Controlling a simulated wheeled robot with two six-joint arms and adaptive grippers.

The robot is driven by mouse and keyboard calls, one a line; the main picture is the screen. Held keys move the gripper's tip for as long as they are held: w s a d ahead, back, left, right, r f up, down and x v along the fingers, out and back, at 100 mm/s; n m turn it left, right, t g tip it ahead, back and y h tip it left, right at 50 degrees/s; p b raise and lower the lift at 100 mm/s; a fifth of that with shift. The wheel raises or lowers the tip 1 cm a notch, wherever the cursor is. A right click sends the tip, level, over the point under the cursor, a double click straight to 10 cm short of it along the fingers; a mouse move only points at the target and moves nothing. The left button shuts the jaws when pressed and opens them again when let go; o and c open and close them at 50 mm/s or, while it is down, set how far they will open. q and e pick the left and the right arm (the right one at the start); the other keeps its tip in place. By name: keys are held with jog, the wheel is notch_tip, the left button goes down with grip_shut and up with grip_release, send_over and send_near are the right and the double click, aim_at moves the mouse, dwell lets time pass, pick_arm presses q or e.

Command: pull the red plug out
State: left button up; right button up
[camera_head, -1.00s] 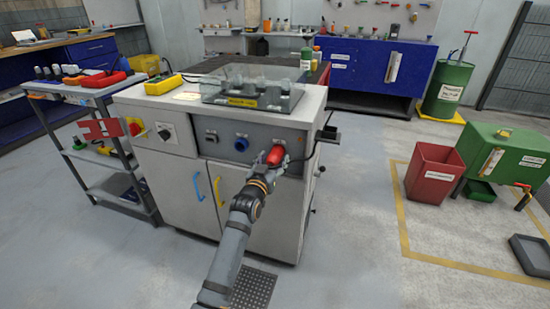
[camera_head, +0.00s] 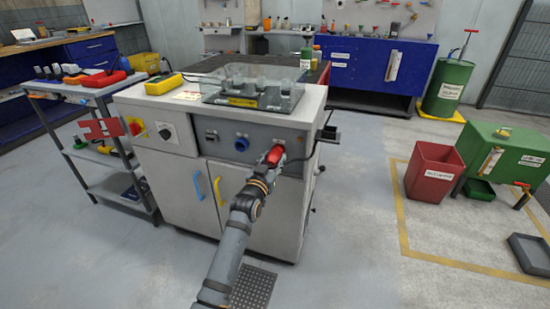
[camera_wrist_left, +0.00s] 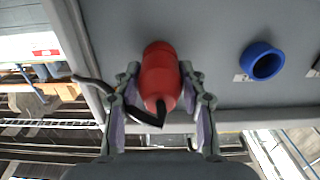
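The red plug (camera_head: 274,154) sits in the grey front panel of the machine cabinet (camera_head: 225,138), to the right of a blue round socket (camera_head: 241,144). My left gripper (camera_head: 269,161) is at the plug, its fingers on either side. In the left wrist view the red plug (camera_wrist_left: 160,75) lies between the two fingertips of my left gripper (camera_wrist_left: 160,84), which appear to touch its sides. A black cable comes off the plug's near end. The plug's far end meets the panel, so its pins are hidden. My right gripper is not in view.
A clear-covered tray (camera_head: 250,88) stands on the cabinet top. Yellow and blue door handles (camera_head: 218,191) are below the panel. A shelf cart (camera_head: 95,140) stands to the left. A red bin (camera_head: 433,173) is on the open floor to the right.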

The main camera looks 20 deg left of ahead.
aim_at(271, 164)
pick_arm(q)
jog(key=shift+r, duration=0.1)
grip_shut()
jog(key=shift+s+p, duration=1.05)
jog(key=shift+s, duration=0.5)
jog(key=shift+s+a+p, duration=0.1)
jog(key=shift+s+p, duration=0.6)
jog(key=shift+s, duration=0.75)
